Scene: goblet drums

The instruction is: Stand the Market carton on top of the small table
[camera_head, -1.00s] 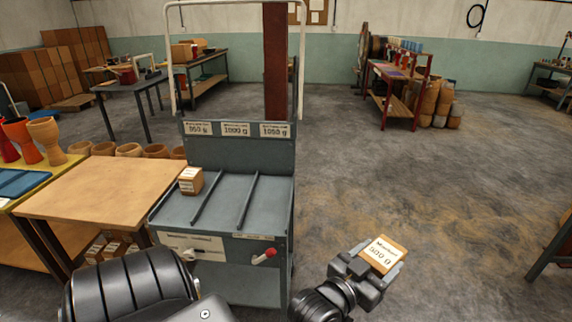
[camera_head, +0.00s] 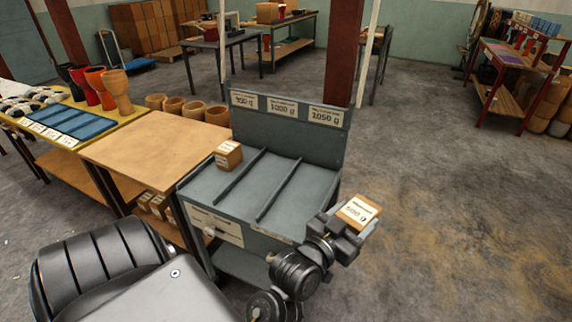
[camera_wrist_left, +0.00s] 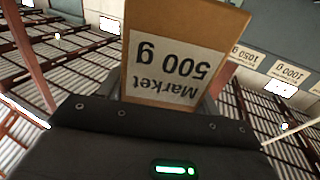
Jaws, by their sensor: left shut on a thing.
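The Market carton (camera_head: 357,212) is a small brown box with a white "500 g" label. My left gripper (camera_head: 346,230) is shut on it and holds it in the air beside the right front of the grey sorting stand. In the left wrist view the Market carton (camera_wrist_left: 180,55) fills the upper middle, its "Market 500 g" label upside down. A small table with a plain wooden top (camera_head: 150,150) stands left of the grey stand, its visible top bare. My right gripper is out of view.
The grey stand (camera_head: 290,205) has divided lanes and a back panel with weight labels. Another small carton (camera_head: 228,155) sits at its left edge. A yellow table (camera_head: 70,130) with goblet drums stands farther left.

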